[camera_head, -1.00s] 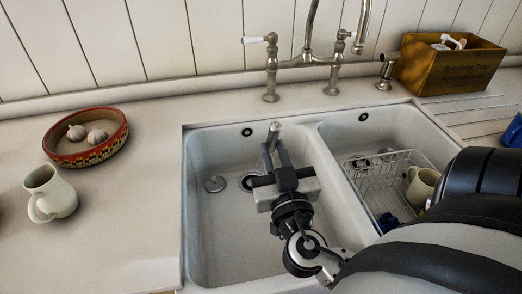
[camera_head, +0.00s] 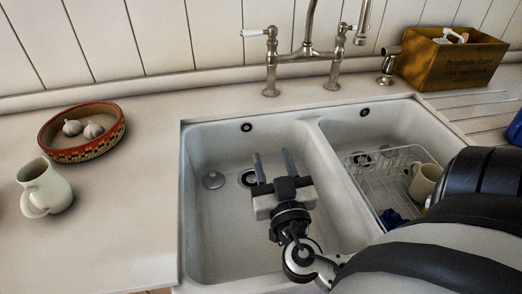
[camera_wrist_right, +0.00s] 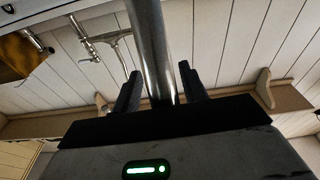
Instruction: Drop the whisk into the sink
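My right gripper (camera_head: 272,158) is over the left basin of the white sink (camera_head: 205,235), its two fingers spread apart. In the right wrist view, the whisk's shiny metal handle (camera_wrist_right: 149,40) passes between the open fingers of the right gripper (camera_wrist_right: 160,82), with gaps visible on both sides. The whisk does not show in the head view, and its wire end is hidden in both views. My left gripper is not in view.
A wire rack (camera_head: 372,185) with a cream mug (camera_head: 425,180) stands in the right basin. The tap (camera_head: 308,55) rises behind the sink. A bowl of garlic (camera_head: 82,150) and a jug (camera_head: 48,190) are on the left counter. A wooden box (camera_head: 455,62) stands at the back right.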

